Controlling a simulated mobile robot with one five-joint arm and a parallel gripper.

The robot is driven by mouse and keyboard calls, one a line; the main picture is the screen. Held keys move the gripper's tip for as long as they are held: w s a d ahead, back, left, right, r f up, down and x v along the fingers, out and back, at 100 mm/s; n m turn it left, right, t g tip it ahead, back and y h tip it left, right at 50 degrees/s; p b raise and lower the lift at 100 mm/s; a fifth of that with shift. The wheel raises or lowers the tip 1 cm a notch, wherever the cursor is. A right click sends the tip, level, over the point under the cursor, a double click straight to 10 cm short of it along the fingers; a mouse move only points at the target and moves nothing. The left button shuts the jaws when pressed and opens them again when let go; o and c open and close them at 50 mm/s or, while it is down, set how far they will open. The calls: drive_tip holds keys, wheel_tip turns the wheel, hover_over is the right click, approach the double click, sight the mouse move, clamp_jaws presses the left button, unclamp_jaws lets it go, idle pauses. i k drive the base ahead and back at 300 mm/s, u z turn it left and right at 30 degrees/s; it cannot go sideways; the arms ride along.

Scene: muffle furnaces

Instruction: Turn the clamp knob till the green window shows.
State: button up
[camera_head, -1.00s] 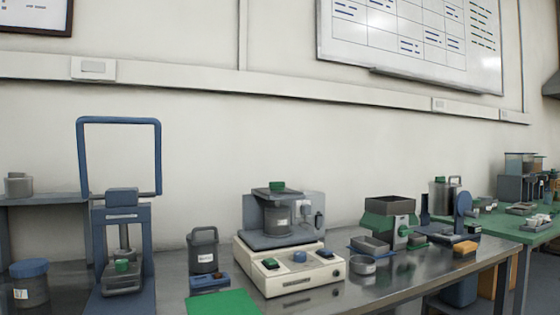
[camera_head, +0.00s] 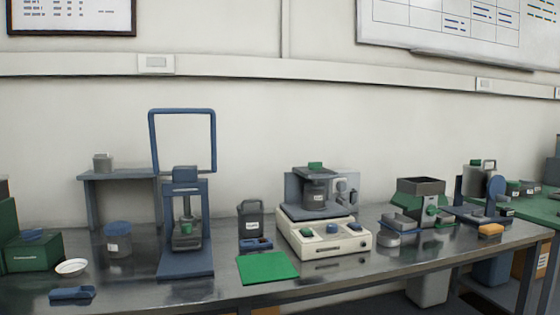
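A cream bench machine (camera_head: 322,243) stands in the middle of the bench, with a grey clamp frame and a dark jar (camera_head: 316,194) on top. A green piece (camera_head: 315,166) sits above the jar; it may be the clamp knob, but its shape is too small to tell. The base front carries a blue round knob (camera_head: 332,229) and green parts. I cannot make out a green window on the clamp. My gripper is not in view.
A blue press with a tall loop handle (camera_head: 182,112) stands left of the machine. A hopper device (camera_head: 420,188) stands to the right. The metal bench (camera_head: 345,278) has bare room along its front edge.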

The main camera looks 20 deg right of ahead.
sight(313, 166)
drive_tip(key=u, duration=2.25)
drive_tip(key=k, duration=1.05)
drive_tip(key=z, duration=1.05)
drive_tip(key=i, duration=1)
